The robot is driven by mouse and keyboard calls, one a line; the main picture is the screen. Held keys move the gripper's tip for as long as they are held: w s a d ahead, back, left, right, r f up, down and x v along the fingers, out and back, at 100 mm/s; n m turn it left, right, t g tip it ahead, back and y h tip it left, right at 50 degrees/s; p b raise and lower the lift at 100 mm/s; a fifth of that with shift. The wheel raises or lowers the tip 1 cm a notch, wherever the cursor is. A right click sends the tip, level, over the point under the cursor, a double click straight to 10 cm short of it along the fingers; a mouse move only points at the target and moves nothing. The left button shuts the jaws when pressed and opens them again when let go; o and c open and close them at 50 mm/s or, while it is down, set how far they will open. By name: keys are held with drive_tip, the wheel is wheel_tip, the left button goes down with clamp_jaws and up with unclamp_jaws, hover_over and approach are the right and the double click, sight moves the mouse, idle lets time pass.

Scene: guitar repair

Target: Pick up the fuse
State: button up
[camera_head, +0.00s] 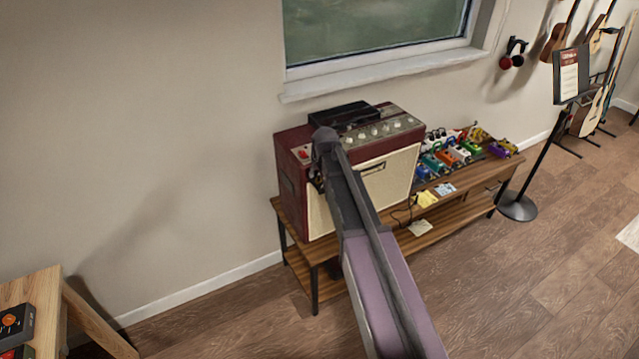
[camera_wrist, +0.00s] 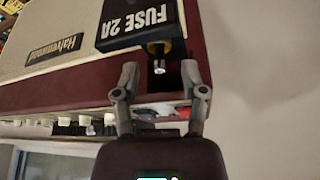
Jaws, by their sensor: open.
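In the wrist view the fuse (camera_wrist: 159,67) is a small, shiny metal-ended piece sticking out of a dark holder below the black "FUSE 2A" label (camera_wrist: 135,27). The label appears upside down. My gripper (camera_wrist: 159,74) is open, with one finger on each side of the fuse in the picture. I see gaps on both sides, and I cannot tell the exact depth between fingertips and fuse. In the head view my gripper (camera_head: 316,180) is at the left end of the dark red amplifier (camera_head: 292,195), partly hidden by my arm. The fuse cannot be made out there.
The amplifier stands on a wooden bench (camera_head: 455,210) beside several colourful pedals (camera_head: 450,153). A black box (camera_head: 345,115) lies on top of it. A window sill (camera_head: 380,75) is behind. Open wall and floor lie left of the amplifier. A wooden table (camera_head: 35,290) is at lower left.

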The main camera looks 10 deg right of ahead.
drive_tip(key=shift+w+f+b, duration=0.25)
drive_tip(key=shift+f+b, duration=0.1)
drive_tip(key=shift+f, duration=0.3)
clamp_jaws()
